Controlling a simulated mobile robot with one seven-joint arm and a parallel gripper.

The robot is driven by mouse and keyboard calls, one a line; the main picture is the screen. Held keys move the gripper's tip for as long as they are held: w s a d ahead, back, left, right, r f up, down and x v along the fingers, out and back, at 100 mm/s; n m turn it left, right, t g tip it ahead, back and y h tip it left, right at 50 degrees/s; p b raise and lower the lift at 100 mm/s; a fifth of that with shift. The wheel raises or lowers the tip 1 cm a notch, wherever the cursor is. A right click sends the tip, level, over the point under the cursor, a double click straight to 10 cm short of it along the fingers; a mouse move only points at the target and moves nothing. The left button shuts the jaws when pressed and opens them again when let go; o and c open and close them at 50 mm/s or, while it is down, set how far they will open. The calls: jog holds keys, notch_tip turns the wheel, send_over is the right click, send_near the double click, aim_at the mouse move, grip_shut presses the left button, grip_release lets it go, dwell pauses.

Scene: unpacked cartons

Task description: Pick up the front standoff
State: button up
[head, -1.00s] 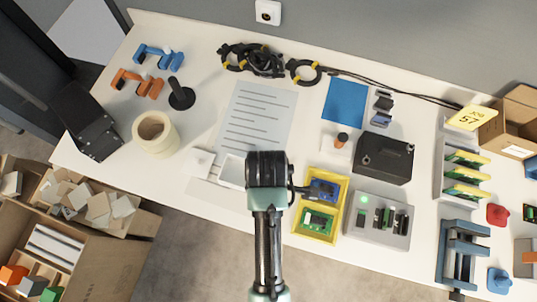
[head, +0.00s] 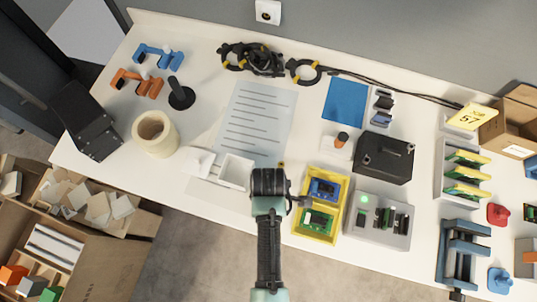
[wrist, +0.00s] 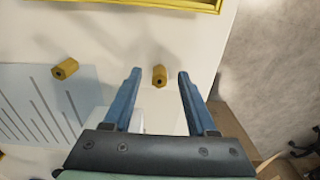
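Two small brass hex standoffs show in the wrist view. The front standoff (wrist: 159,76), the one nearer the table's front edge, appears between my two blue fingertips, with clear space on both sides. The other standoff (wrist: 65,69) lies to the left, by the striped sheet. My gripper (wrist: 159,74) is open and empty; how far its tips are above the table I cannot tell. In the head view my wrist hides the front standoff, and a bit of the other standoff (head: 281,165) shows just above my wrist.
A yellow tray (head: 340,215) with a blue and a green board stands just right of my wrist. A white open box (head: 236,172) is to the left. The grey fixture (head: 379,228) with a green light is further right. The table's front edge is close.

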grip_shut()
